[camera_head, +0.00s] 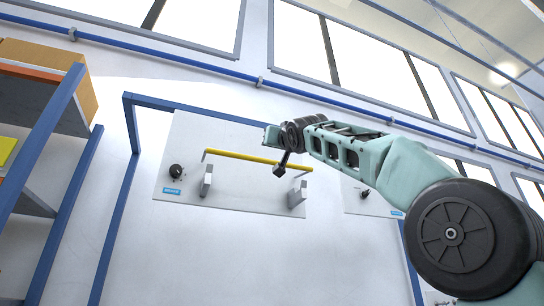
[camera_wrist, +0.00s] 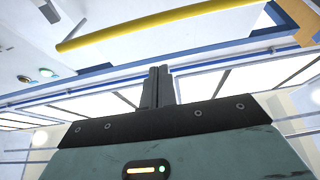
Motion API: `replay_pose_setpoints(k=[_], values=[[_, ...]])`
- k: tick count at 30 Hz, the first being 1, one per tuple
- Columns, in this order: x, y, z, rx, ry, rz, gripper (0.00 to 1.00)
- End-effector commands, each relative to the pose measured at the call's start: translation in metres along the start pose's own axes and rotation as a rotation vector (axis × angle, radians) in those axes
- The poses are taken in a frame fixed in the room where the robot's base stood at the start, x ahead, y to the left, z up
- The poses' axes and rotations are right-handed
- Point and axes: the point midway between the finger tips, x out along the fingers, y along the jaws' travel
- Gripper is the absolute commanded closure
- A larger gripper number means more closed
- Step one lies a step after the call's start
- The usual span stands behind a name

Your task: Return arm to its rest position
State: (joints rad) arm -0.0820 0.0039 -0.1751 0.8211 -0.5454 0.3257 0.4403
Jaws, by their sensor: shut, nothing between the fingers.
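My arm (camera_head: 360,150) reaches in from the right in the camera_head view, its far end in front of a white panel (camera_head: 235,130). That end is close to the yellow bar (camera_head: 240,157) and overlaps it in the picture; I cannot tell whether they touch. In the camera_wrist view my gripper (camera_wrist: 158,70) has its two dark fingers together with nothing between them. The yellow bar (camera_wrist: 160,23) crosses above the fingertips there, with a visible gap.
The panel carries a black knob (camera_head: 176,171) and two grey blocks (camera_head: 207,182) (camera_head: 297,194). A blue frame (camera_head: 118,200) surrounds it. A shelf with a cardboard box (camera_head: 45,55) stands at left. A second panel (camera_head: 375,200) is partly behind my arm.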

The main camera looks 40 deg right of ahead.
Motion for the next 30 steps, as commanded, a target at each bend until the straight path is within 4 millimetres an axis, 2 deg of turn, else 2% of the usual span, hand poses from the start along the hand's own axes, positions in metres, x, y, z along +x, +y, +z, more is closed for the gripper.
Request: replay_pose_setpoints(k=[11, 14, 17, 20, 21, 23, 24, 26, 30], values=[[-0.005, 0.000, 0.000, 0.000, 0.000, 0.000, 1.00], [-0.003, -0.008, 0.015, 0.004, -0.032, -0.016, 1.00], [-0.001, -0.029, 0.052, 0.014, -0.115, -0.058, 1.00], [-0.004, -0.064, 0.108, 0.025, -0.242, -0.123, 1.00], [-0.009, -0.080, 0.133, 0.028, -0.299, -0.154, 1.00], [-0.019, -0.104, 0.169, 0.028, -0.383, -0.200, 1.00], [-0.028, -0.119, 0.193, 0.028, -0.439, -0.230, 1.00], [-0.044, -0.142, 0.227, 0.023, -0.520, -0.277, 1.00], [-0.094, -0.190, 0.301, 0.003, -0.707, -0.384, 1.00]])
